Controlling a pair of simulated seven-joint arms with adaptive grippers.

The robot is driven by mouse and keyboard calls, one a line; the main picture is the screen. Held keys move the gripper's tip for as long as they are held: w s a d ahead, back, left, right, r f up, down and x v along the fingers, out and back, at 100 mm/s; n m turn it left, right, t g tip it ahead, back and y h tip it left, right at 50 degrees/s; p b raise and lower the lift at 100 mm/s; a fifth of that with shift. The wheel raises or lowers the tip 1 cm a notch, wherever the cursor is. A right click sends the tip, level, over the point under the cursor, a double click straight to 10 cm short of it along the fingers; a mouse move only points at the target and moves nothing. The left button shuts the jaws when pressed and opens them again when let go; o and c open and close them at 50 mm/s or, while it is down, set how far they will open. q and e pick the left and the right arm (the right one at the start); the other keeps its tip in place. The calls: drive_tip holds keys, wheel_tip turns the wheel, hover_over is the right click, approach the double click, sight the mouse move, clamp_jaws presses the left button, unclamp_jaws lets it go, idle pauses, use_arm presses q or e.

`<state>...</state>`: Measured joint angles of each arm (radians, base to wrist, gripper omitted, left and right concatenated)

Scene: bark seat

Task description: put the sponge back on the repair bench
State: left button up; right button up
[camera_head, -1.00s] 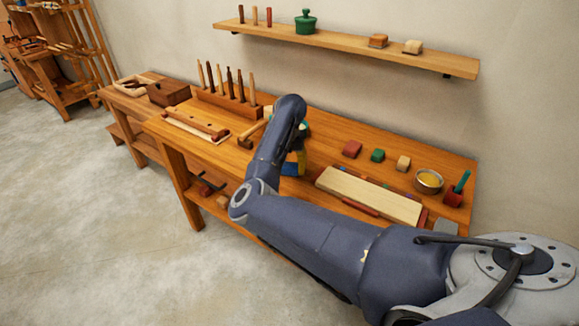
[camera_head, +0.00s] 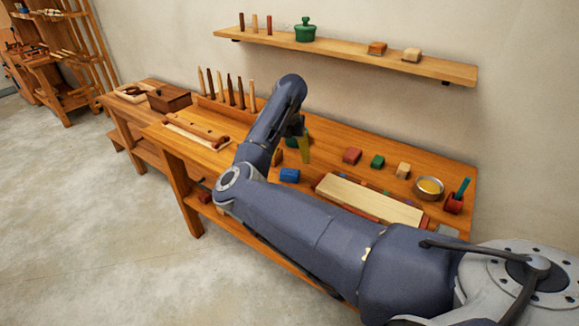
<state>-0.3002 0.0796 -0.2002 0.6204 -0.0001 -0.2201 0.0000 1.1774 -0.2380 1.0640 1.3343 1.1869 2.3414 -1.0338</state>
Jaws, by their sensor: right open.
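The repair bench (camera_head: 240,165) runs along the wall with a wooden top. My right gripper (camera_head: 296,138) is open above the bench's middle, mostly hidden behind my own forearm. Just below it a small blue block (camera_head: 290,175) lies on the bench top, apart from the gripper. A narrow yellowish piece (camera_head: 305,149) shows beside the gripper; I cannot tell whether it is a separate thing or part of the gripper. None of the small blocks can be told for certain as the sponge. My left gripper is out of view.
Red (camera_head: 352,155), green (camera_head: 377,161) and tan (camera_head: 403,169) blocks sit right of the gripper, near a pale board (camera_head: 370,197) and a metal bowl (camera_head: 429,187). A tool rack (camera_head: 226,103) stands at left. A wall shelf (camera_head: 345,57) hangs above.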

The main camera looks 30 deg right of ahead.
sight(290, 172)
drive_tip(key=shift+r, duration=2.15)
